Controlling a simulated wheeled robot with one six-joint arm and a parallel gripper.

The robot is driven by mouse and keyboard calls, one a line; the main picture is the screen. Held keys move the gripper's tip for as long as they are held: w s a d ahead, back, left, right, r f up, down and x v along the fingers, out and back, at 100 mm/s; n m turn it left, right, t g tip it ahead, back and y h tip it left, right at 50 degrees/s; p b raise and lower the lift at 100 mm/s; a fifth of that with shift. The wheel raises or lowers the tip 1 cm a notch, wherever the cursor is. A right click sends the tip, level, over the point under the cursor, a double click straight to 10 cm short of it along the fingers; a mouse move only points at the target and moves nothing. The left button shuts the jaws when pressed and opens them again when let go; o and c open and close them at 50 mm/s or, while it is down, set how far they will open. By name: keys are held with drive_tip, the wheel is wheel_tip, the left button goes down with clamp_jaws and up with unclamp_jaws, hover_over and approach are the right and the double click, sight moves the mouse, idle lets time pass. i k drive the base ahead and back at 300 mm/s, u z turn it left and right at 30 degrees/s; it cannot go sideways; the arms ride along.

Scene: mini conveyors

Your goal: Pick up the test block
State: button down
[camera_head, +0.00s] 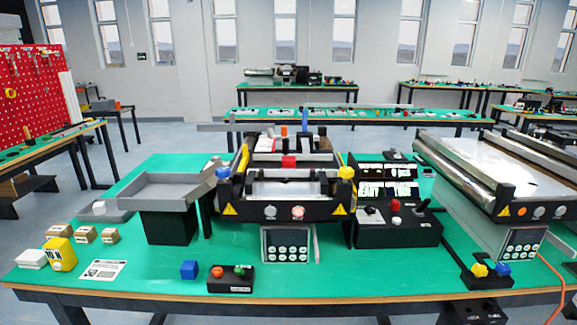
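No thing in the head view carries a readable "test block" label, so I cannot tell which one it is. Several small tan boxes (85,235) stand at the left, beside a yellow block with dark lettering (60,254). My gripper is not in view.
A grey tray (165,190) on a black stand adjoins the conveyor's left side. A black control box (398,225) stands right of the conveyor. A second, larger conveyor (500,170) fills the right. A white printed card (103,270) lies at front left. The green front strip (340,283) is clear.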

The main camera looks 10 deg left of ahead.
sight(287, 161)
drive_tip(key=z, duration=1.35)
drive_tip(key=i, duration=0.4)
drive_tip(key=u, duration=2.45)
drive_tip(key=i, duration=0.5)
drive_tip(key=z, duration=0.05)
